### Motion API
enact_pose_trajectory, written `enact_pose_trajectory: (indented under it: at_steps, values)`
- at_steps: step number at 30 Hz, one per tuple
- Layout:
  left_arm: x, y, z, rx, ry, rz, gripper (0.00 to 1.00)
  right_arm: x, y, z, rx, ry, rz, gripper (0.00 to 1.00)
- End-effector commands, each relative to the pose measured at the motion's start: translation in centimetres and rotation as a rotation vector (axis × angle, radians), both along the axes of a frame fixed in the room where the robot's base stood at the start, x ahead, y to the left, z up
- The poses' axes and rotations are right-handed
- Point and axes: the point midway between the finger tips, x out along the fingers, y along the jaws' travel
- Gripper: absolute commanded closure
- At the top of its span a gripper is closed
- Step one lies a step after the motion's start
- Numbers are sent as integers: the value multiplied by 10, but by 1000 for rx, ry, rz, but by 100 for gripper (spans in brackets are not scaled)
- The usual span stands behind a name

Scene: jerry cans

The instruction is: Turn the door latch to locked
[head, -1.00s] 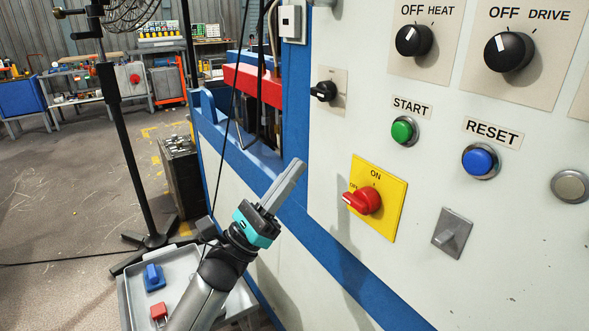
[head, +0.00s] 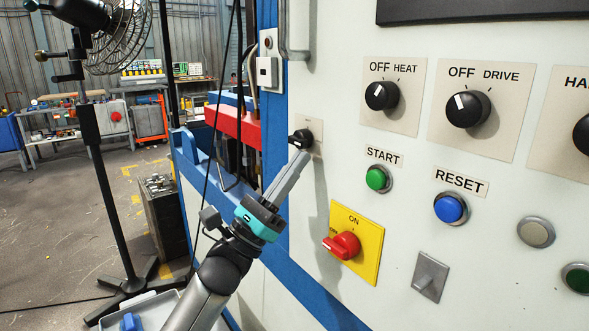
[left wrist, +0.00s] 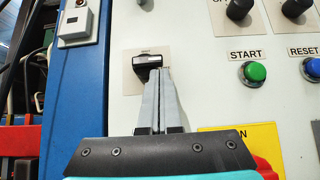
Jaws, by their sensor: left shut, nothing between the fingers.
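The door latch (head: 303,138) is a small black knob on a beige plate, on the left part of the white panel. It also shows in the left wrist view (left wrist: 147,62), with its handle lying roughly level. My left gripper (head: 303,156) is shut and empty. Its fingertips are at the lower right side of the latch; in the left wrist view the tips (left wrist: 158,70) overlap the latch's lower edge. I cannot tell whether they touch it. The plate's lettering is too small to read. My right gripper is not in view.
A red rotary switch (head: 342,245) on a yellow plate sits below right of the latch. Green START (head: 378,178) and blue RESET (head: 450,208) buttons and black HEAT and DRIVE knobs lie further right. A metal handle (head: 296,30) is above. A fan stand (head: 105,170) stands at left.

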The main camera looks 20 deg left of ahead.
Motion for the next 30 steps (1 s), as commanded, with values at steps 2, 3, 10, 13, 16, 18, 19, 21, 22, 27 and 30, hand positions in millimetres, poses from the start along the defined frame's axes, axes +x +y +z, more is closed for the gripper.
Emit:
enact_pose_trajectory:
  at_steps: [2, 3, 10, 13, 16, 18, 19, 21, 22, 27, 30]
  values:
    - [0, 0, 0, -2, 2, 0, 100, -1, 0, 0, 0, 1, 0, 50]
    - [0, 0, 0, -4, 3, 0, 100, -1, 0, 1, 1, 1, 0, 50]
    - [-1, -2, 2, -42, 32, -2, 100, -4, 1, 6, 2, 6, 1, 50]
    - [-1, -2, 2, -51, 40, -1, 100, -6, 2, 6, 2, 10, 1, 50]
    - [-2, -3, 2, -60, 48, 1, 100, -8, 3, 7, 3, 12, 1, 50]
    - [-2, -3, 2, -68, 53, 0, 100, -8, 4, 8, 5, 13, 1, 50]
    - [-2, -3, 3, -72, 56, -1, 100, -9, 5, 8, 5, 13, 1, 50]
    - [-3, -3, 3, -81, 62, -1, 100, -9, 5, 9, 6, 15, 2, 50]
    - [-3, -4, 3, -84, 64, -1, 100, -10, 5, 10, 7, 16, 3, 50]
    - [-3, -4, 3, -97, 76, 0, 100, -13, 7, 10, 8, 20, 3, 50]
    - [-4, -5, 4, -101, 79, 0, 100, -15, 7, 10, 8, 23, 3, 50]
